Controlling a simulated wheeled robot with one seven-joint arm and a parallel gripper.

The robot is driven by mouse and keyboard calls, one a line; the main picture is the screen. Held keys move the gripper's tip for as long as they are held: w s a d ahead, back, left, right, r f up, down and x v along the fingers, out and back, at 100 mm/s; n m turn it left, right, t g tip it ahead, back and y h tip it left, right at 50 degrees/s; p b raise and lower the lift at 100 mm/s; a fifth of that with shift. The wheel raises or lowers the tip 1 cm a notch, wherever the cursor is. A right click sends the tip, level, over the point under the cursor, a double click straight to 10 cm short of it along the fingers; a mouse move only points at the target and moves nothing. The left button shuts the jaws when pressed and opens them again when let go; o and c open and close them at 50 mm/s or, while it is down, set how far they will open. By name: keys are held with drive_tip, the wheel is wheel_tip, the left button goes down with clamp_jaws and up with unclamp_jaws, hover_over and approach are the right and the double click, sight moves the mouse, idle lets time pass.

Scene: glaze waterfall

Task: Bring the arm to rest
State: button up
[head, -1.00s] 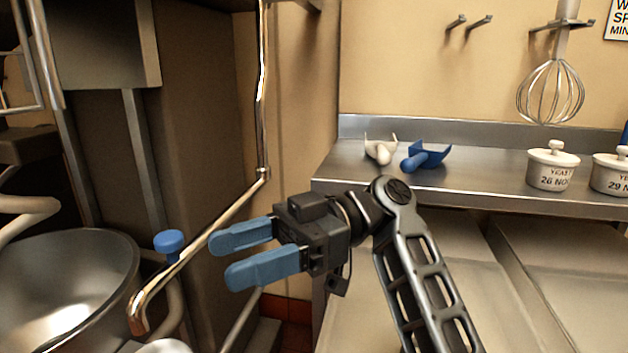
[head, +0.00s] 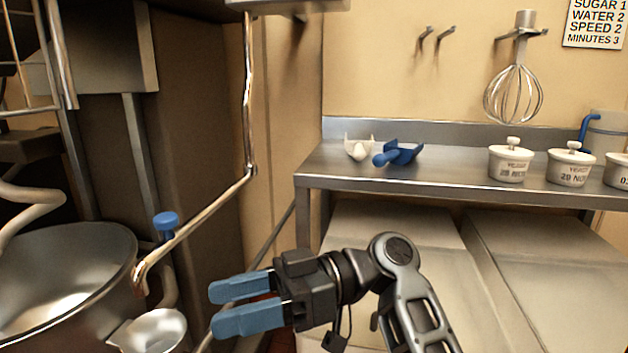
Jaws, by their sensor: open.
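My gripper (head: 212,308) is in the lower middle of the head view, at the end of my dark arm. Its two blue fingers point left and stand apart, with nothing between them. The gripper hangs in free air in front of the counter and to its left. A copper-coloured pipe handle and a large steel mixing bowl (head: 68,285) are to its left. My arm's lower part runs out of the bottom of the picture.
A steel counter (head: 450,182) holds a white scoop (head: 358,148), a blue scoop (head: 398,154) and several lidded white pots (head: 510,164). A whisk (head: 513,95) hangs on the wall. A bent metal pipe (head: 205,212) and a small steel bowl (head: 155,332) are near the fingers.

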drive_tip(key=s+d+f+m+t+h, duration=0.1)
drive_tip(key=s+d+f+m+t, duration=0.1)
drive_tip(key=f+m+t, duration=0.6)
drive_tip(key=s+d+f+m+t+h, duration=0.1)
drive_tip(key=s+d+f+m+t, duration=0.25)
drive_tip(key=f, duration=0.85)
drive_tip(key=s+d+f+m+t+h, duration=0.6)
drive_tip(key=s+d+f+m+h, duration=0.25)
drive_tip(key=s+d, duration=0.35)
drive_tip(key=s+d+r+m+t+h, duration=0.1)
drive_tip(key=s+d+r+t+h, duration=0.35)
drive_tip(key=s+d, duration=0.65)
drive_tip(key=s+d+r+p, duration=0.1)
drive_tip(key=s+r+p, duration=0.2)
drive_tip(key=r+p, duration=0.5)
drive_tip(key=s+d+r+h+p, duration=0.1)
drive_tip(key=r+p, duration=0.7)
drive_tip(key=r, duration=1)
drive_tip(key=shift+s+n+h, duration=0.3)
drive_tip(key=shift+s, duration=0.6)
